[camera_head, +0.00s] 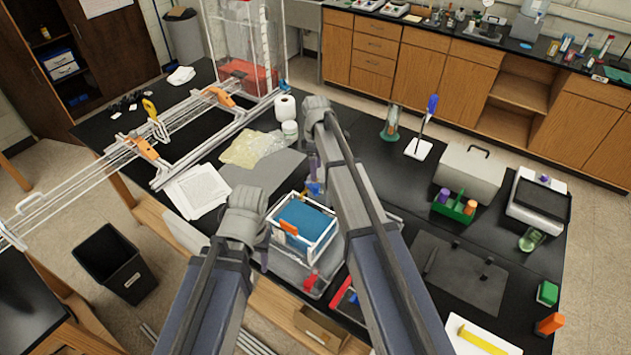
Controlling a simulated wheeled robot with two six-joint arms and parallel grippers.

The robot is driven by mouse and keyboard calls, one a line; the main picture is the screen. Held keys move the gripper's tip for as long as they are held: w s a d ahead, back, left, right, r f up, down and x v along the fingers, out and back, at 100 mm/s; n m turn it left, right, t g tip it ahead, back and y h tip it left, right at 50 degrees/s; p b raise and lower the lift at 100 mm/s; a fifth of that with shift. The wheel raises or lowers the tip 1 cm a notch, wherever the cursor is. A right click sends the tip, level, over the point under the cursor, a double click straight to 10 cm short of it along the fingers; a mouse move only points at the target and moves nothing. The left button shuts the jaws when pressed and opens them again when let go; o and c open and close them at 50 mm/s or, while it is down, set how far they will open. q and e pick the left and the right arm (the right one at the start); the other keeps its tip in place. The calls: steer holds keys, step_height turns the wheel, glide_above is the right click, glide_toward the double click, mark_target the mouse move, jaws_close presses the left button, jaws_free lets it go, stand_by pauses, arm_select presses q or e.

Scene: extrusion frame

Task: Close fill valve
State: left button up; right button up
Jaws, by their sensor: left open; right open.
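A white-framed box (329,245) with a blue panel or liquid (307,216) inside stands on the near part of the black table. A small blue part (314,188) sits at its back edge, an orange part (288,228) on its left side and a red part (311,281) at its front corner. I cannot tell which of these is the fill valve. My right gripper (313,164) is open and points down just behind the blue part. My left gripper (264,258) is open, beside the box's left side, and mostly hidden by my wrist. Neither visibly holds anything.
A long white rail frame (190,110) with orange clamps crosses the left. A grey case (470,175) and green caddy (455,208) stand right. Table between them and my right arm is fairly clear.

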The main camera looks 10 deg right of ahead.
mark_target(316, 185)
steer(key=shift+f+b, duration=3.8)
steer(key=shift+f, duration=0.1)
jaws_close()
